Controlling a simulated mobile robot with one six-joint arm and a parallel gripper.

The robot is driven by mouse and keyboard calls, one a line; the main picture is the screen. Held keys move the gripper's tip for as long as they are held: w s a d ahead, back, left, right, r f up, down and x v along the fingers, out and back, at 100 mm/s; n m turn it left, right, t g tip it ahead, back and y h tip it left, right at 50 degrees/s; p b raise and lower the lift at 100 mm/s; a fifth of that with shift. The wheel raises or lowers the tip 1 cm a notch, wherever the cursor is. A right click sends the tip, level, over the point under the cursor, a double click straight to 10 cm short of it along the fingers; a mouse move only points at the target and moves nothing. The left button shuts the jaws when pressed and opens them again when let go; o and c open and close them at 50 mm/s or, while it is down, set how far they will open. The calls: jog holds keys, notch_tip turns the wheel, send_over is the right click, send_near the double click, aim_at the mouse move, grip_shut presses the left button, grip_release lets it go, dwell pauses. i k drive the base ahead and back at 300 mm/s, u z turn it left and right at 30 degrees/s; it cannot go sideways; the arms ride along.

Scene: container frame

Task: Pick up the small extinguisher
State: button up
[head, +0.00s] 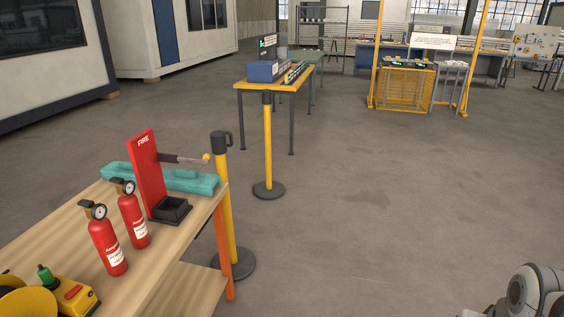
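Two red fire extinguishers with black tops and round gauges stand upright side by side on a wooden table (170,247) at the lower left. The nearer extinguisher (108,243) looks a little larger. The farther extinguisher (134,217) looks slightly smaller, but its greater distance may explain that. Just right of them stands a red upright panel marked FIRE (146,172) with an empty-looking black holder (172,211) at its foot. Only a grey and white part of my arm shows at the lower right corner, far from the table. My gripper's fingers are not visible.
A teal bar (192,180) lies behind the FIRE panel. A yellow device with a green knob (68,290) sits at the table's near left. Yellow posts (223,190) (268,150) stand beyond the table's right end. The floor (390,210) to the right is clear.

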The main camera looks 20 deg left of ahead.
aim_at(100, 228)
jog(key=i, duration=1.2)
jog(key=u, duration=2.9)
jog(key=i, duration=1.5)
jog(key=z, duration=0.05)
